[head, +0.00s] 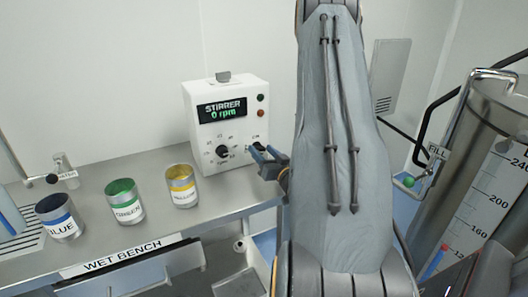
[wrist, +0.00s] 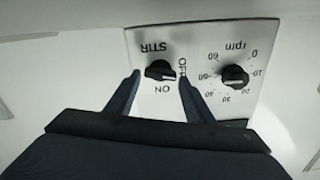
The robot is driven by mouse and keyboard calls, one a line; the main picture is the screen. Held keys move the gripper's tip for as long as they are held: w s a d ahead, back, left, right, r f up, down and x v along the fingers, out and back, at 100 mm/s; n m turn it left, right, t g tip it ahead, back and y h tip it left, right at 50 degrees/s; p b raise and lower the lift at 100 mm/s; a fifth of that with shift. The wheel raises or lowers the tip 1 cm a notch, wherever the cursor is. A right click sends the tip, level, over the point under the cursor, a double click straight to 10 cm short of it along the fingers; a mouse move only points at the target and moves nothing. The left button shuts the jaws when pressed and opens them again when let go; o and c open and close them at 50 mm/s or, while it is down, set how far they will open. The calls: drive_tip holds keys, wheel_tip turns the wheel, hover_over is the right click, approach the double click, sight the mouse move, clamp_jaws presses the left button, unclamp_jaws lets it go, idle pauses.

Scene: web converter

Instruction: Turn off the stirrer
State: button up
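The stirrer (head: 240,135) is a white box at the back of the bench in the head view, its display reading 0 rpm. In the wrist view its panel (wrist: 215,60) appears upside down. The black STIR knob (wrist: 160,70) lies between the OFF and ON labels. It looks turned sideways toward OFF, though its exact pointer is hard to tell. My gripper (wrist: 159,82) is open, one finger on either side of this knob, with small gaps visible. In the head view my gripper (head: 263,153) is at the panel's lower right and hides part of the switch.
The rpm knob (wrist: 234,77) is close beside my right finger in the wrist view. Blue (head: 60,225), green (head: 125,208) and yellow (head: 182,192) cans stand on the wet bench (head: 155,222) to the left. A large graduated tank (head: 480,150) is at the right.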

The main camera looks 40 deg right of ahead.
drive_tip(key=c, duration=0.7)
drive_tip(key=shift+o, duration=0.2)
drive_tip(key=shift+a+n+b, duration=0.1)
drive_tip(key=shift+n+b, duration=0.65)
drive_tip(key=shift+n, duration=0.65)
drive_tip(key=o, duration=1.1)
drive_tip(key=shift+c, duration=0.2)
drive_tip(key=shift+b+v, duration=1.05)
drive_tip(key=shift+v, duration=2.95)
drive_tip(key=shift+r, duration=0.1)
